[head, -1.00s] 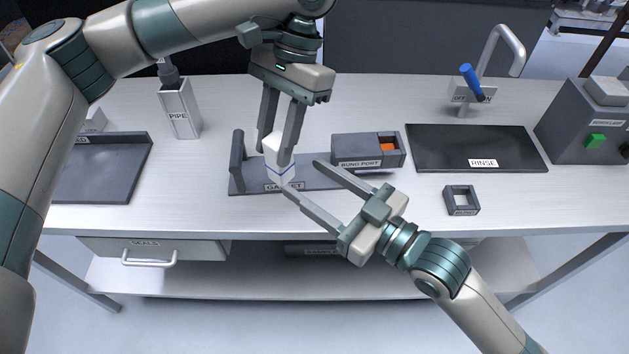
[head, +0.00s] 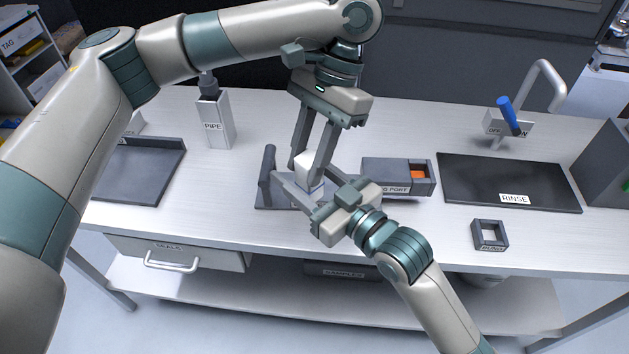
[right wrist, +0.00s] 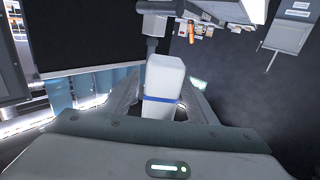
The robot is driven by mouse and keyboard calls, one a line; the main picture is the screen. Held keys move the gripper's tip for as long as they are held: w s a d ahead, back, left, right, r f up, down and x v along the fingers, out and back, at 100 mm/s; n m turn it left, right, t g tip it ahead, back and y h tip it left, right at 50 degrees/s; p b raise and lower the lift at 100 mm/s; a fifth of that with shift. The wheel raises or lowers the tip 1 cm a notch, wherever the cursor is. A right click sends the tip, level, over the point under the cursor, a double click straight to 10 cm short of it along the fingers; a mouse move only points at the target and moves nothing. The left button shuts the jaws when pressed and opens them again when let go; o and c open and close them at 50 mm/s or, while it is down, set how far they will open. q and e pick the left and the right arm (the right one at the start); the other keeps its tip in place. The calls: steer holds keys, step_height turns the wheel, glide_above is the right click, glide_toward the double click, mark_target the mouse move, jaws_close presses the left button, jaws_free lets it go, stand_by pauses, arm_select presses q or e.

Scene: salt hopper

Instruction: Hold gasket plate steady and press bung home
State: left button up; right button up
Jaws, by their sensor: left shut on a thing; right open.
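A white block with a blue band (head: 304,165) stands at the dark gasket station (head: 266,196), whose label is mostly hidden. My left gripper (head: 309,170) is shut on this block from above. My right gripper (head: 300,188) is open low in front, its fingers reaching to either side of the block. In the right wrist view the white block (right wrist: 164,78) stands between the open fingers; contact cannot be told. The dark bung port (head: 385,189) is just right, with something orange (head: 418,174) in its opening. The square bung holder (head: 478,240) looks empty.
The rinse tray (head: 460,190) and a tap (head: 545,75) lie to the right. A pipe holder (head: 213,125) and a dark tray (head: 140,172) are on the left. A drawer (head: 190,255) sits under the front edge. The bench before the rinse tray is mostly clear.

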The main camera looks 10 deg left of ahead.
steer(key=shift+w+a, duration=0.4)
steer(key=shift+a, duration=0.05)
steer(key=shift+c, duration=0.3)
steer(key=c, duration=1)
arm_select(q)
steer(key=o, duration=1.2)
arm_select(e)
steer(key=shift+c, duration=0.6)
arm_select(q)
steer(key=v, duration=1.2)
